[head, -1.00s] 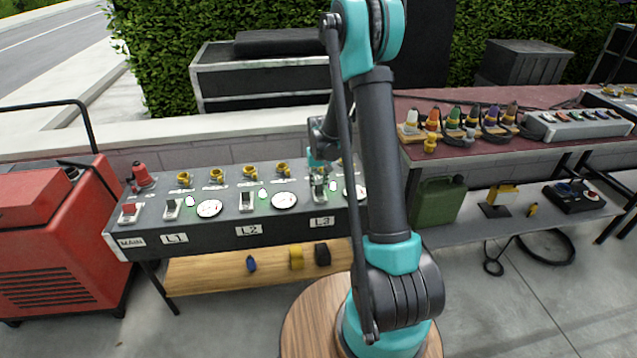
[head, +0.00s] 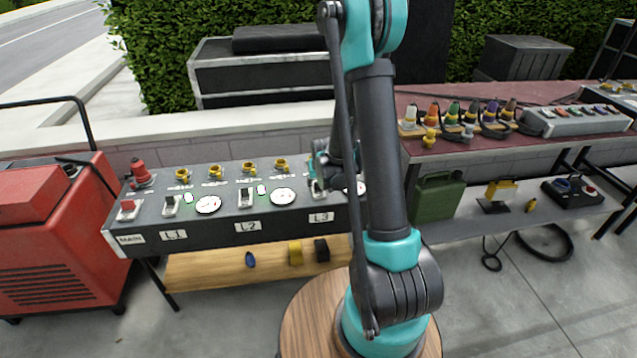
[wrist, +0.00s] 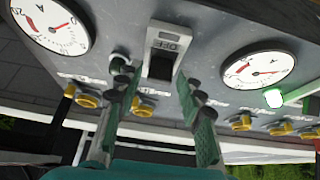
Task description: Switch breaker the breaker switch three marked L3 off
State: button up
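The L3 breaker switch (wrist: 163,52) is a black rocker in a pale frame, and the word OFF shows beside it in the wrist view. The lamp (wrist: 120,60) beside this switch is dark. My gripper (wrist: 158,85) is open and empty, with its two teal and black fingers spread on either side below the switch in the picture. No clear contact shows. In the head view the L3 label (head: 321,217) is on the panel front, and the switch behind it is partly covered by my gripper (head: 319,168).
The L2 switch (head: 246,196) and L1 switch (head: 171,205) have green-lit lamps beside them. Round gauges (wrist: 260,70) flank the L3 switch. Yellow connectors (wrist: 145,105) line the panel's back. A red generator (head: 50,235) stands left; a table with coloured plugs (head: 455,116) stands right.

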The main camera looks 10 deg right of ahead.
jog(key=shift+o, duration=0.4)
jog(key=v, duration=1.2)
